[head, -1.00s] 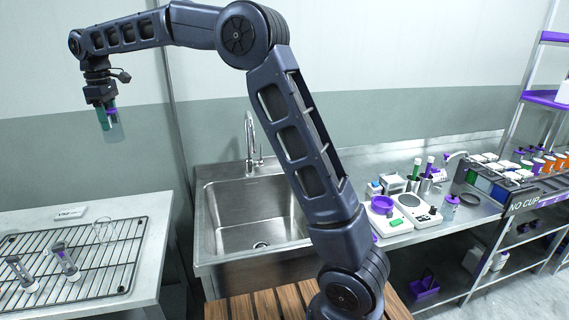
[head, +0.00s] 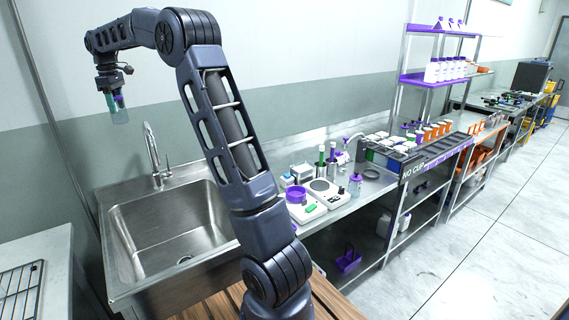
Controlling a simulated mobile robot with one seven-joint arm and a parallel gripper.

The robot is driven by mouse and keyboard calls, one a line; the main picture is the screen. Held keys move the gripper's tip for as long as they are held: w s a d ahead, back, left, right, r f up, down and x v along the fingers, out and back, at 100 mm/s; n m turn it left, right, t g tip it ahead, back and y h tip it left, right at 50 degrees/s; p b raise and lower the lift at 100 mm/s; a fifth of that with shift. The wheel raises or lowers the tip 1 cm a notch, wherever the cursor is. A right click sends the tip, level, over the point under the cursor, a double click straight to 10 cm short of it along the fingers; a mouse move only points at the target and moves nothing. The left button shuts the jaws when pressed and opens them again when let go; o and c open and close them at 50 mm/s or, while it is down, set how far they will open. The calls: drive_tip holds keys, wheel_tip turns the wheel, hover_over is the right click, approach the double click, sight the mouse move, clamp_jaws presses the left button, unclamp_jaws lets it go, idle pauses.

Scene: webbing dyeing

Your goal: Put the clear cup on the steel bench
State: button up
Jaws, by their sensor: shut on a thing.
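My gripper (head: 115,100) is at the upper left, raised in the air and pointing down, in front of the wall and above the left part of the sink. It is shut on the clear cup (head: 121,117), a small see-through vessel hanging upright below the fingers. The fingers show green and purple and partly cover the cup. The steel bench (head: 376,192) runs along the wall right of the sink, well to the right of the cup. My arm hides part of the bench's left end.
The steel sink (head: 150,235) has a tall faucet (head: 154,155). The bench carries scales (head: 325,192), a purple dish (head: 295,195), a purple-capped bottle (head: 355,185) and a dark rack (head: 410,162) of containers. A wire rack (head: 20,290) lies at lower left. Some bench front is bare.

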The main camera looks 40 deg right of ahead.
drive_tip(key=s+d+m, duration=0.1)
drive_tip(key=d+m, duration=0.4)
drive_tip(key=d, duration=4)
drive_tip(key=s+d+m, duration=0.2)
drive_tip(key=s+d, duration=0.9)
drive_tip(key=d, duration=0.5)
drive_tip(key=s+d+m, duration=0.2)
drive_tip(key=s+d, duration=0.9)
drive_tip(key=d, duration=0.5)
drive_tip(key=s+d+m, duration=0.2)
drive_tip(key=s+d, duration=0.5)
drive_tip(key=s, duration=0.5)
drive_tip(key=s+d+m, duration=0.1)
drive_tip(key=s+d, duration=0.6)
drive_tip(key=s, duration=0.5)
drive_tip(key=f, duration=2.5)
drive_tip(key=w+f, duration=0.1)
drive_tip(key=f, duration=1.2)
drive_tip(key=shift+f, duration=0.2)
drive_tip(key=o, duration=1.1)
